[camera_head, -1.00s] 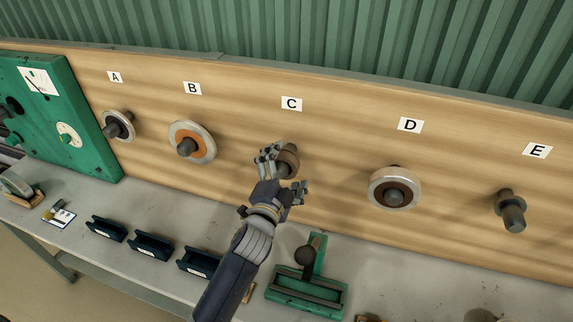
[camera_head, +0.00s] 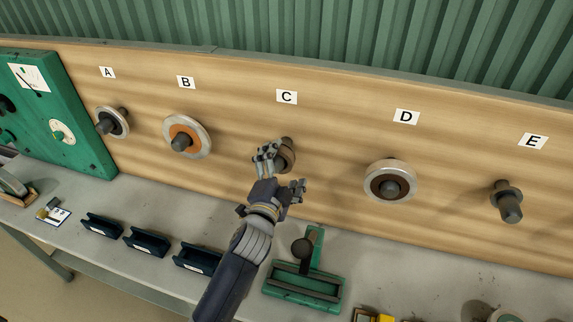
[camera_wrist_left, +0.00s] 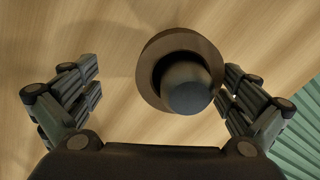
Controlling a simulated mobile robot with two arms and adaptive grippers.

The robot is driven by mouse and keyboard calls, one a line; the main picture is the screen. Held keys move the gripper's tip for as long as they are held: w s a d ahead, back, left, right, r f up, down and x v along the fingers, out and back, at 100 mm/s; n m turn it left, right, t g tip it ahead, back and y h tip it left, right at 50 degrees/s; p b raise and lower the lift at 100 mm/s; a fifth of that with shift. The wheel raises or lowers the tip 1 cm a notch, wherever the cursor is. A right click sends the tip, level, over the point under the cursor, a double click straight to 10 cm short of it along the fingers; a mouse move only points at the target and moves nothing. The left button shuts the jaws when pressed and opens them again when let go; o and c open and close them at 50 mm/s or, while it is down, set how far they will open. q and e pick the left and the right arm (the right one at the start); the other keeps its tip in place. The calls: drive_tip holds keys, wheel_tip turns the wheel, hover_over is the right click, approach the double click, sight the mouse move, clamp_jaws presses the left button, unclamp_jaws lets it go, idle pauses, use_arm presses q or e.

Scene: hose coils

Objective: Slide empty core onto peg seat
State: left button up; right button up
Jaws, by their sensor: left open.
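The empty core, a brown ring (camera_head: 288,155), is around the peg under label C on the wooden board. In the left wrist view the brown core (camera_wrist_left: 165,52) surrounds the dark peg (camera_wrist_left: 186,88), whose rounded tip sticks out toward me. My left gripper (camera_head: 279,168) is in front of peg C and partly hides the core in the head view. Its fingers (camera_wrist_left: 163,88) are spread on both sides of the core, with gaps visible. Whether the core touches the board is hard to tell. My right gripper is not in view.
Pegs A (camera_head: 108,126), B (camera_head: 182,142) and D (camera_head: 391,187) carry coils or rings; peg E (camera_head: 509,206) is bare. Below stand dark bins (camera_head: 147,241) and a green lever fixture (camera_head: 303,284) on the grey bench. A green panel (camera_head: 62,115) stands at left.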

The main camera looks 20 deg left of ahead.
use_arm(q)
drive_tip(key=shift+w+a+r+p, duration=0.4)
drive_tip(key=shift+a+r+p, duration=0.15)
drive_tip(key=shift+r, duration=0.05)
drive_tip(key=shift+f, duration=0.1)
idle(0.7)
drive_tip(key=shift+s+d+f+b, duration=0.75)
drive_tip(key=shift+s+f+b, duration=0.1)
drive_tip(key=shift+s, duration=0.1)
drive_tip(key=shift+a+r, duration=0.1)
drive_tip(key=shift+r, duration=0.05)
drive_tip(key=shift+w+a+r+p, duration=0.3)
drive_tip(key=shift+w+r+p, duration=0.05)
drive_tip(key=shift+w+p, duration=0.15)
drive_tip(key=shift+w+a+r+p, duration=0.3)
drive_tip(key=shift+w+r+p, duration=0.05)
drive_tip(key=shift+w+p, duration=0.1)
drive_tip(key=shift+s+f, duration=0.1)
idle(0.6)
drive_tip(key=shift+s+d+f+b, duration=0.3)
drive_tip(key=shift+s+f+b, duration=0.05)
drive_tip(key=shift+s, duration=0.2)
drive_tip(key=shift+s+d+f+b, duration=0.3)
drive_tip(key=shift+s+f, duration=0.05)
drive_tip(key=shift+s, duration=0.15)
